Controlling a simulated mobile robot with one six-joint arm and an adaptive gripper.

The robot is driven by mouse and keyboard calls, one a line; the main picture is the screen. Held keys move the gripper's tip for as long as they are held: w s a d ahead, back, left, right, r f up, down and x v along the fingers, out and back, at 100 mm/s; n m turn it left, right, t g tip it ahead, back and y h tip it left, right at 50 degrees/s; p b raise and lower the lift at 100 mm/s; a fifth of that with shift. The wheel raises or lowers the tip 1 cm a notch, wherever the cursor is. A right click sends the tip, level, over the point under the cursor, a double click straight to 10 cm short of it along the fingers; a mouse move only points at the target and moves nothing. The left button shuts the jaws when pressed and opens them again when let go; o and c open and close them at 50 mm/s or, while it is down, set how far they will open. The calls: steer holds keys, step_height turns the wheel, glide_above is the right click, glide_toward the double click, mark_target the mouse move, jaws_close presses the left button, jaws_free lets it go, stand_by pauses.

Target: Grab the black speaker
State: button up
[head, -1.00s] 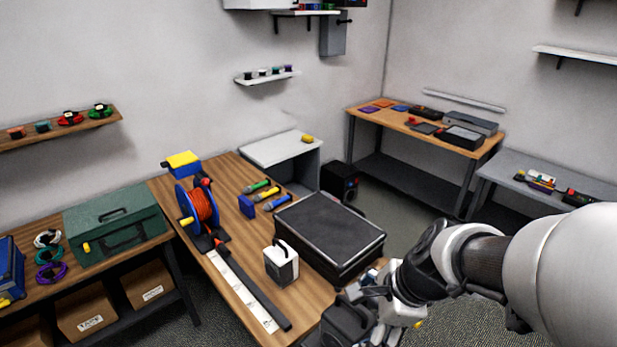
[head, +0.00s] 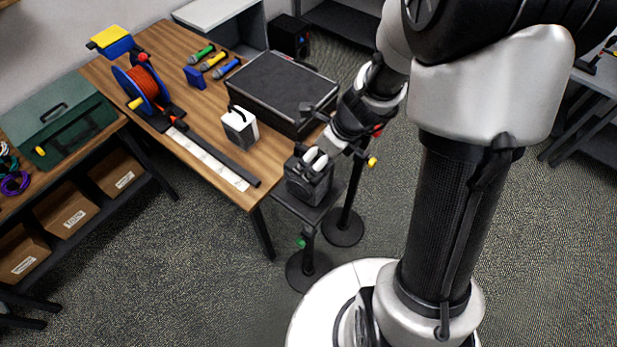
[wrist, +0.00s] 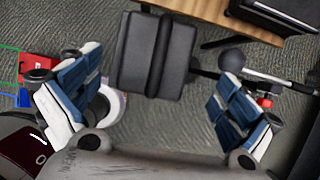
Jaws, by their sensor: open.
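A black speaker (head: 307,183), boxy with a handle on top, stands on a small dark stand at the table's front corner. In the wrist view it is the black block (wrist: 155,55) at upper middle, seen from above. My gripper (head: 317,160) is just above it and hides part of its top. In the wrist view the open fingers of my gripper (wrist: 152,80) spread to the left and right of the speaker's width, with gaps on both sides. I cannot tell how far above it they are.
A white box with a black handle (head: 240,125) and a large black case (head: 282,85) are on the wooden table (head: 205,155) beside the stand. Another dark boxy unit (head: 289,36) is on the floor behind.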

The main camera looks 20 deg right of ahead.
mark_target(311, 164)
steer(key=b+x, duration=0.1)
steer(key=x, duration=0.1)
steer(key=b+x, duration=0.1)
steer(key=x, duration=0.1)
steer(key=b+x, duration=0.1)
steer(key=x, duration=0.1)
steer(key=shift+s+a, duration=0.25)
steer(key=shift+w+f, duration=0.25)
steer(key=shift+f, duration=0.05)
steer(key=shift+c, duration=0.4)
steer(key=shift+s, duration=0.1)
steer(key=c, duration=2)
steer(key=shift+r, duration=0.1)
steer(key=shift+c, duration=0.4)
